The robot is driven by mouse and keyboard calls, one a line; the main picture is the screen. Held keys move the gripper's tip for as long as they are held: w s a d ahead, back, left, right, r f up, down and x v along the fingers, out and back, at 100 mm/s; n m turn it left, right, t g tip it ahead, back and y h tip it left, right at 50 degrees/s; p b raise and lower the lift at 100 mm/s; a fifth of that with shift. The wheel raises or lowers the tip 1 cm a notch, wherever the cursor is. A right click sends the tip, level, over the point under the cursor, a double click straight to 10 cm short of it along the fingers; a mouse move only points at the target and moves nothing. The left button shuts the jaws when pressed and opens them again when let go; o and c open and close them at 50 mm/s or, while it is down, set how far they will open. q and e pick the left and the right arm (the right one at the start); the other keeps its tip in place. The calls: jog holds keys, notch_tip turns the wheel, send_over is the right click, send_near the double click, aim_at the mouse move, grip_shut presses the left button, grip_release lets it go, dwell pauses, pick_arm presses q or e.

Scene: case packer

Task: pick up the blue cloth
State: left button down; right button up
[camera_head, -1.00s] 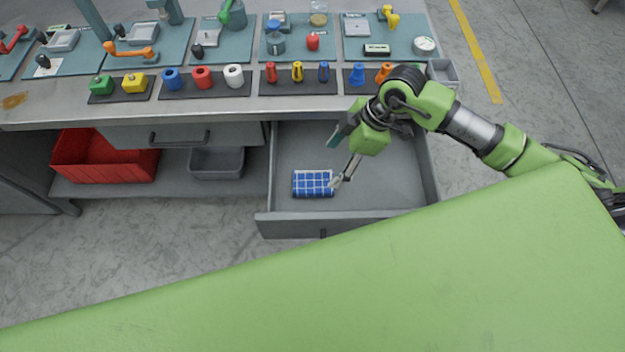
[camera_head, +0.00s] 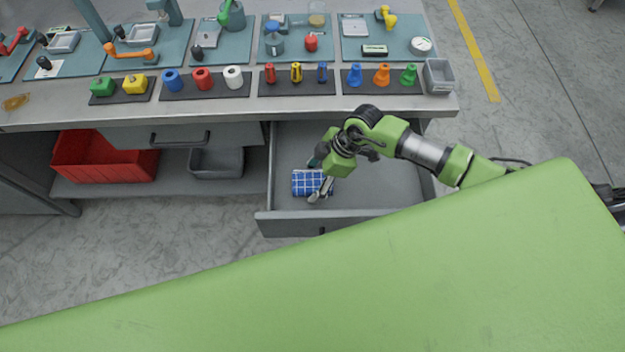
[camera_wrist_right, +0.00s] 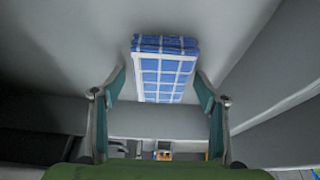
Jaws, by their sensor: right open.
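The blue cloth (camera_head: 307,183), folded with a white check pattern, lies on the bottom of the open drawer (camera_head: 385,190), toward its left side. It also shows in the right wrist view (camera_wrist_right: 165,72), ahead of and between the two fingers. My right gripper (camera_head: 318,181) is over the cloth's right part and hides some of it. In the right wrist view the right gripper (camera_wrist_right: 160,88) is open, with one finger on each side of the cloth. I cannot tell whether the fingers touch it. My left gripper is not in view.
The drawer's front wall (camera_head: 340,222) and side walls stand around the cloth. Above the drawer is the workbench edge (camera_head: 200,115), with several coloured parts on dark mats. A red bin (camera_head: 105,160) and a grey bin (camera_head: 216,162) sit on the lower shelf at left.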

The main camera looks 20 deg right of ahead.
aim_at(315, 180)
jog(key=c, duration=1.2)
notch_tip(315, 180, up, 10)
jog(key=shift+b, duration=0.3)
